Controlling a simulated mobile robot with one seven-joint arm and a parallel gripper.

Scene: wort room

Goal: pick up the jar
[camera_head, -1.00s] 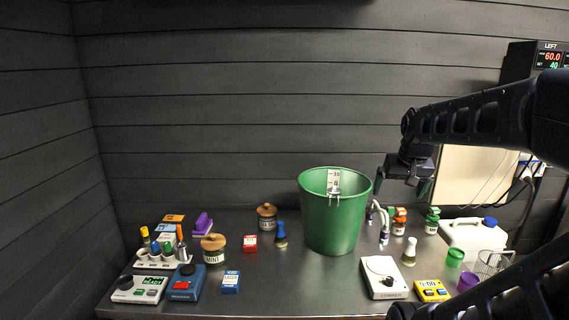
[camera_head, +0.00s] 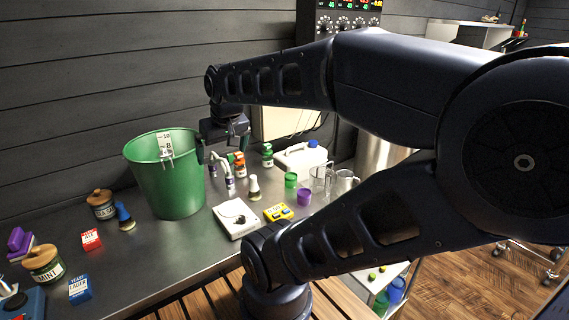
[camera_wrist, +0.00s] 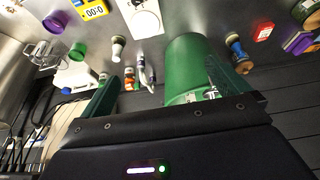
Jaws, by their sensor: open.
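Two jars with wooden lids stand on the steel table at the left of the head view. The nearer jar (camera_head: 44,264) is labelled MINT; the other jar (camera_head: 101,204) stands farther back, left of the green bucket (camera_head: 170,178). My gripper (camera_head: 224,150) is open and empty, raised above the table just right of the bucket and well away from both jars. In the wrist view its two green fingers are spread apart, with my gripper (camera_wrist: 163,92) facing the bottles and bucket. A jar shows partly there, beside the bucket (camera_wrist: 190,65).
A blue-handled brush (camera_head: 124,217) and a red box (camera_head: 91,239) stand near the jars. A blue-and-white box (camera_head: 79,289) is in front. A white scale (camera_head: 235,218), yellow timer (camera_head: 278,212) and several bottles lie right of the bucket. Bare table lies in front of the bucket.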

